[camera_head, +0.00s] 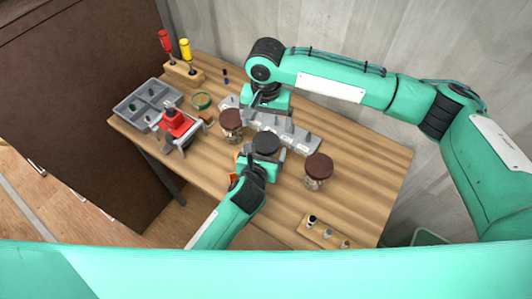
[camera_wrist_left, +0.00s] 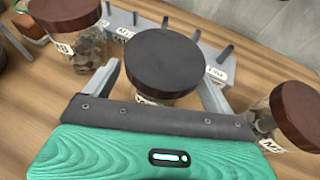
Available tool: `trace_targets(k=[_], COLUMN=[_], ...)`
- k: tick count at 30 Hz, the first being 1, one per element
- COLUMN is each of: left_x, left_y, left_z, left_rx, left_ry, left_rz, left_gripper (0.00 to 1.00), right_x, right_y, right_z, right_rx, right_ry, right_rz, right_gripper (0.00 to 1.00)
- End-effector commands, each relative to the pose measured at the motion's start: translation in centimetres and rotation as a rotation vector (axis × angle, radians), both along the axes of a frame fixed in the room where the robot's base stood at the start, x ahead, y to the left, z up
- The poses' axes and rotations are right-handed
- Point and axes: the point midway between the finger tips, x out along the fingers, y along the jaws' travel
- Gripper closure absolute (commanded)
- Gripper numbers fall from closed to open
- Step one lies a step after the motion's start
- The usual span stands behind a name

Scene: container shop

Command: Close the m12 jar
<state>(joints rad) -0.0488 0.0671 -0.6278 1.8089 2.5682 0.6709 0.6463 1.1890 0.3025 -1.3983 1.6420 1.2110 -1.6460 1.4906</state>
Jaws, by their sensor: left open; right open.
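A jar with a dark lid (camera_head: 265,143) stands in the middle of the table; in the left wrist view its dark lid (camera_wrist_left: 165,62) covers the mouth, and its label is mostly hidden. I cannot tell whether the lid is seated tight. My left gripper (camera_head: 262,160) is open, its fingers on either side of this jar; the wrist view shows the fingers (camera_wrist_left: 163,90) left and right of it. My right gripper (camera_head: 252,108) is open, empty, above the table behind the jar. Brown-lidded jars stand at left (camera_head: 231,122) and right (camera_head: 318,168).
A grey rack with pegs and labels (camera_head: 300,136) lies behind the jars. A red-and-grey device (camera_head: 177,125), a grey sorting tray (camera_head: 135,108), a green ring (camera_head: 201,101) and a screwdriver stand (camera_head: 184,76) are at left. A small wooden block with pieces (camera_head: 322,232) sits near the front right edge.

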Motion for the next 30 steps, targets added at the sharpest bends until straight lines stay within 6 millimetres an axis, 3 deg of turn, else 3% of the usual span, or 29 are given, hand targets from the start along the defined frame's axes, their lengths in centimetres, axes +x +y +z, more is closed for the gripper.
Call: trace_targets(k=[13, 26, 30], left_x=[0.73, 0.71, 0.71], left_y=[-0.21, -0.21, -0.21], left_z=[-0.31, -0.32, -0.32], left_rx=[-0.001, 0.000, 0.000], left_ry=[0.000, 0.000, 0.000], left_rz=[-0.001, -0.001, -0.001], left_gripper=[0.14, 0.99, 1.00], right_x=[0.00, 0.00, 0.01], right_y=[0.00, 0.01, 0.00], right_z=[0.01, 0.01, 0.03], right_rx=[0.000, 0.000, 0.000], right_ry=[0.000, 0.000, 0.000], right_rz=[0.000, 0.007, 0.079], right_gripper=[0.08, 0.08, 0.08])
